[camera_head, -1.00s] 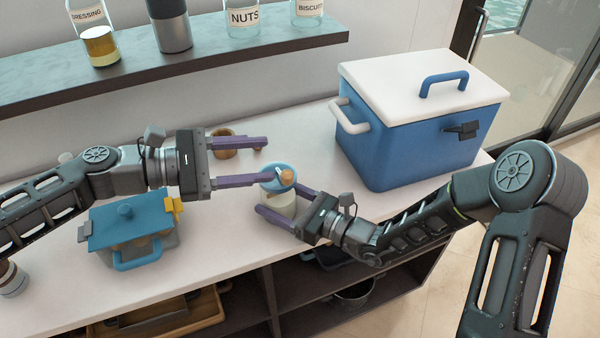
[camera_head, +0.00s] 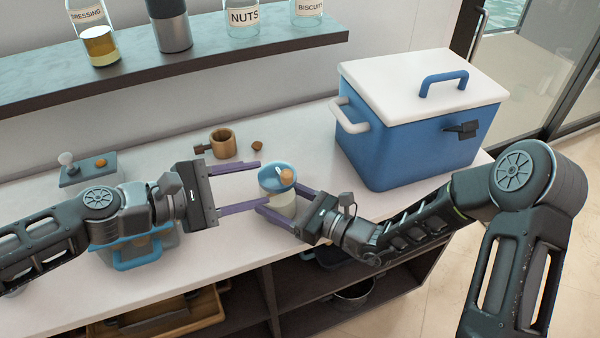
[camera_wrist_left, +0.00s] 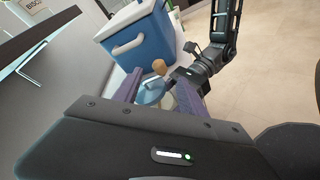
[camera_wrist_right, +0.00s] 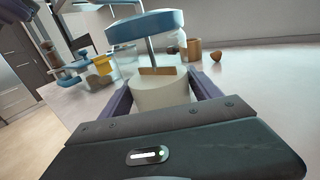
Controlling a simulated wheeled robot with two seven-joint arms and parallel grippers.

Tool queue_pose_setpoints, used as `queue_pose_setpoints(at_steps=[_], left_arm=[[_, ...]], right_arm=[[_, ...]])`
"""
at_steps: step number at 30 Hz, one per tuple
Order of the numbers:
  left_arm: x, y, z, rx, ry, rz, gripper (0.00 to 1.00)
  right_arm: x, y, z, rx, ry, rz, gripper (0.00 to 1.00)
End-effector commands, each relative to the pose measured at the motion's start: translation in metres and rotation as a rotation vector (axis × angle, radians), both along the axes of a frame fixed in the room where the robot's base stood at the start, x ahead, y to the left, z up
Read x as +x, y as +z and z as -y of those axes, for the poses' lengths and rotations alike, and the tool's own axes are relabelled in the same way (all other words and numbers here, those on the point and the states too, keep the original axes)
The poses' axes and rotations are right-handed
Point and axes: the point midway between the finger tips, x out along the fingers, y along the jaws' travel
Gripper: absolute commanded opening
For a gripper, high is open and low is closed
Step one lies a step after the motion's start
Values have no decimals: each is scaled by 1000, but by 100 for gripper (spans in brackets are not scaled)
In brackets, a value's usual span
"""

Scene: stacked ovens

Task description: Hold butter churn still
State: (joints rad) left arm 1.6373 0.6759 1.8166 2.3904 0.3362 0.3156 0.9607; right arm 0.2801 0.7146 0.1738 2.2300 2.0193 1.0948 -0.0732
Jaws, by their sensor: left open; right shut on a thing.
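The butter churn has a white body (camera_head: 281,207), a blue top (camera_head: 278,176) and an orange-brown knob. It stands upright on the white counter. My right gripper (camera_head: 284,200) is shut on its body, one finger on each side. In the right wrist view the white body (camera_wrist_right: 160,94) sits between the fingers, with the blue top (camera_wrist_right: 145,27) on a thin rod above. My left gripper (camera_head: 259,184) is open just left of the churn, fingers pointing towards it. In the left wrist view the blue top (camera_wrist_left: 151,92) and knob show beyond the fingers.
A blue cooler (camera_head: 410,140) with a white lid stands behind right. A brown mug (camera_head: 223,143) and a small brown piece (camera_head: 257,146) lie behind the left gripper. A blue-handled pot (camera_head: 140,255) is partly hidden under my left arm. A jar shelf (camera_head: 190,60) hangs above.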

Motion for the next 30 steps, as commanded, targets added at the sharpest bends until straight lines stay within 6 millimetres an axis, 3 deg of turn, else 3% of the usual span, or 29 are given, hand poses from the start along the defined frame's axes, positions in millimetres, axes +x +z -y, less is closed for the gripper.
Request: queue_pose_setpoints(at_steps=[19, 30], left_arm=[[38, -25, 76, -1, -5, 1, 49], [49, -33, 94, 0, 0, 0, 49]], right_arm=[[0, 1, 0, 1, 0, 2, 5], [0, 1, 0, 1, 0, 2, 5]])
